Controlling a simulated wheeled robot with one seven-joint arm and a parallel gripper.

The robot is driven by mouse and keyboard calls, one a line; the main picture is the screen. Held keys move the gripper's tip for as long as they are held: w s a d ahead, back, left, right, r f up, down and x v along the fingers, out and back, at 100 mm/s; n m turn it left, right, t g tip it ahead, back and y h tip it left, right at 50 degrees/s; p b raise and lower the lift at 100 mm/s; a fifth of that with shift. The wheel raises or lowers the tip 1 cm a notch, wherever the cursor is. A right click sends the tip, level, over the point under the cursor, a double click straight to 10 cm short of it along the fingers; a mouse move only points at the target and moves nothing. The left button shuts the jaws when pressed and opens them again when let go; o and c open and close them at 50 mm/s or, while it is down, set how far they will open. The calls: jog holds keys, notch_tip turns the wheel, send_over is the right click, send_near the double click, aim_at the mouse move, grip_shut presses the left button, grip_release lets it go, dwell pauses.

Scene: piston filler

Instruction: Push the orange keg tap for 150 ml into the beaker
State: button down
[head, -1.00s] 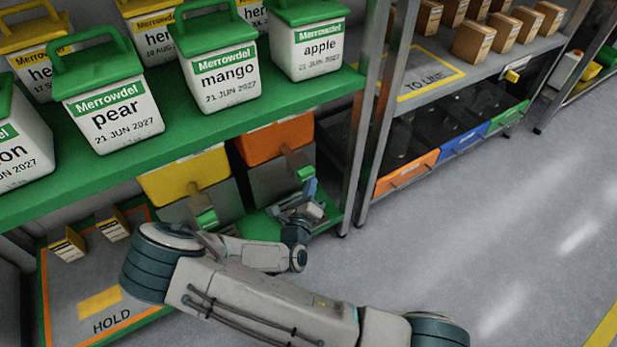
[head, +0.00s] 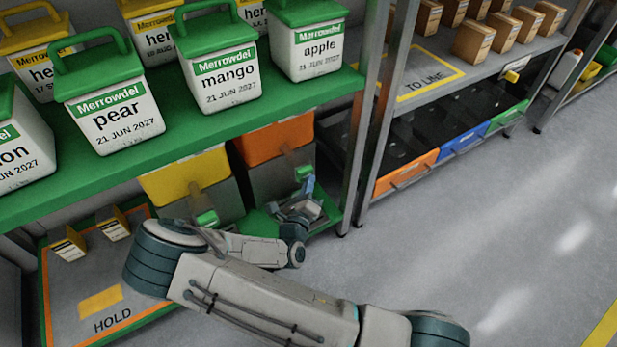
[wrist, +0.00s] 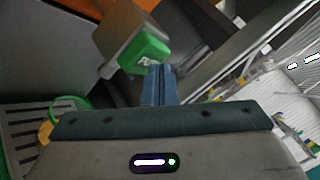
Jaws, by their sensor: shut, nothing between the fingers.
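The orange keg (head: 272,145), with an orange top and grey lower body, stands on the low green shelf. Its tap is a grey block with a green push piece (head: 305,172), which also shows large in the wrist view (wrist: 145,48). My gripper (head: 308,185) is just below and in front of this green piece. Its blue fingers (wrist: 160,80) are shut and empty, with tips close to the green piece's lower edge; I cannot tell if they touch. A green ring (wrist: 70,103) shows at the left of the wrist view; I cannot tell if it belongs to the beaker.
A yellow keg (head: 185,180) with a green tap piece (head: 207,219) stands to the left. Labelled tubs stand on the green shelf (head: 180,125) above. A metal upright (head: 354,160) stands close right of my gripper. The floor at right is clear.

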jog(key=shift+s+d+p, duration=0.3)
jog(key=shift+s, duration=0.2)
jog(key=shift+s+d+p, duration=0.25)
jog(key=shift+s+p, duration=0.05)
jog(key=shift+s, duration=0.15)
jog(key=shift+s+d+p, duration=0.55)
jog(key=shift+s+d, duration=0.2)
jog(key=shift+s, duration=0.3)
jog(key=shift+s+d+p, duration=0.5)
jog(key=shift+s+d, duration=0.2)
jog(key=shift+s, duration=0.3)
dwell(1.9)
jog(key=s+d+r+m+g+h, duration=0.5)
jog(key=d+m+g, duration=0.45)
jog(key=m, duration=0.45)
jog(key=s+d+r+m+g+h, duration=0.3)
jog(key=s+d+r+m+g, duration=0.45)
jog(key=m, duration=0.75)
jog(key=s+a+r+m+y, duration=0.2)
jog(key=r+m+y, duration=0.4)
jog(key=m, duration=0.1)
jog(key=s+a+r+m+y, duration=0.1)
jog(key=r+m+y, duration=0.5)
jog(key=m, duration=0.1)
jog(key=shift+s+a, duration=0.35)
jog(key=shift+a, duration=0.05)
